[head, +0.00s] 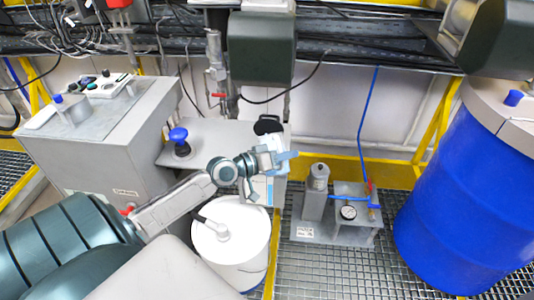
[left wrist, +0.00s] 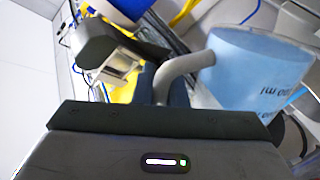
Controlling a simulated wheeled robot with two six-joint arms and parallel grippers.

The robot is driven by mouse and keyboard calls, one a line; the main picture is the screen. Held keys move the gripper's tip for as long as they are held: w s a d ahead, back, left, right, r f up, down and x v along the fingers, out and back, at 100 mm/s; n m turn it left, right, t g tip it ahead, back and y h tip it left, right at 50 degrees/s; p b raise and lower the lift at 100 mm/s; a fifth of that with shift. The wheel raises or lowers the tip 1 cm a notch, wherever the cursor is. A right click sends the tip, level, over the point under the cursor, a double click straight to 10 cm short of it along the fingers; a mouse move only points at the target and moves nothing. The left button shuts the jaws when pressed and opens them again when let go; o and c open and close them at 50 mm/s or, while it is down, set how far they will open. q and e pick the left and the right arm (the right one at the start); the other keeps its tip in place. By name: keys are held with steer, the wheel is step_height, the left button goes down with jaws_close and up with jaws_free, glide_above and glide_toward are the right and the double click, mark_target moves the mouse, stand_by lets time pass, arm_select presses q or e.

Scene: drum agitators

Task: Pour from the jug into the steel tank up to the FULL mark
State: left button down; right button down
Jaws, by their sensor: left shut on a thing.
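The jug (left wrist: 255,70) is light blue and translucent, with a grey curved handle (left wrist: 180,72) and ml markings that read upside down in the left wrist view. My left gripper (head: 275,160) is shut on the jug's handle. In the head view the gripper hides much of the jug, so I cannot tell its tilt or its contents. The gripper is at the front right edge of a grey steel tank (head: 220,135), whose top has a black round fitting (head: 267,125). I cannot make out the FULL mark. My right gripper is not in view.
A white drum (head: 240,260) stands below the left gripper. A grey cabinet (head: 75,150) is at the left, and a blue drum (head: 455,190) at the right. A dark motor housing (head: 262,47) hangs above.

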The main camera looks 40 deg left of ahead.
arm_select(q)
steer(key=shift+w+a+f, duration=0.1)
steer(key=shift+w+a, duration=0.15)
steer(key=shift+s+d, duration=0.2)
steer(key=shift+s, duration=0.05)
steer(key=shift+w, duration=0.15)
steer(key=shift+w+a+p, duration=0.1)
steer(key=shift+a+p, duration=0.15)
steer(key=shift+p, duration=0.05)
steer(key=shift+s+d+r, duration=0.2)
steer(key=shift+d, duration=0.05)
steer(key=shift+w+a+f, duration=0.15)
steer(key=shift+w+a, duration=0.05)
steer(key=shift+a, duration=0.05)
steer(key=shift+s, duration=0.15)
steer(key=shift+d+n, duration=0.2)
steer(key=shift+n, duration=0.1)
steer(key=shift+w+a, duration=0.2)
steer(key=shift+a, duration=0.05)
steer(key=shift+s+d+r, duration=0.2)
steer(key=shift+w+a+f, duration=0.15)
steer(key=shift+w+a, duration=0.05)
steer(key=shift+s+p, duration=0.1)
steer(key=shift+p, duration=0.2)
